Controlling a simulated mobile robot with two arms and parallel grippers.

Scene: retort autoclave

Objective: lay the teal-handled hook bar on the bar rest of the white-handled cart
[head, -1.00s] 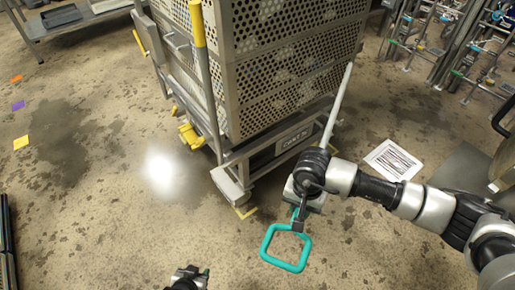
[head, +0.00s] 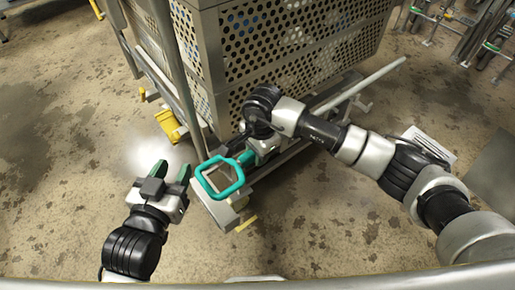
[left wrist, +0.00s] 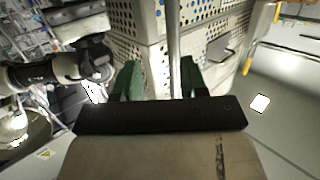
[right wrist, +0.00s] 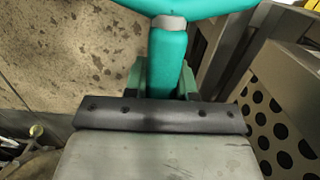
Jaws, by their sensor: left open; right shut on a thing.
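The hook bar has a teal loop handle (head: 220,190) and a long pale rod (head: 365,84) that slants up to the right. My right gripper (head: 258,150) is shut on its teal grip, which shows between the fingers in the right wrist view (right wrist: 167,62). The bar runs along the cart's near lower side, and I cannot tell whether it touches the frame. The cart (head: 265,180) carries perforated baskets; no white handle shows, and I cannot make out the bar rest. My left gripper (head: 170,173) is open and empty, left of the loop. A grey post stands beyond its fingers (left wrist: 160,78).
The perforated basket stack (head: 290,50) rises behind the bar. Yellow pedals (head: 170,125) stick out at the cart's left. A barcode sheet (head: 428,142) lies on the floor at right. Other metal frames (head: 470,30) stand at the far right. Floor at lower left is clear.

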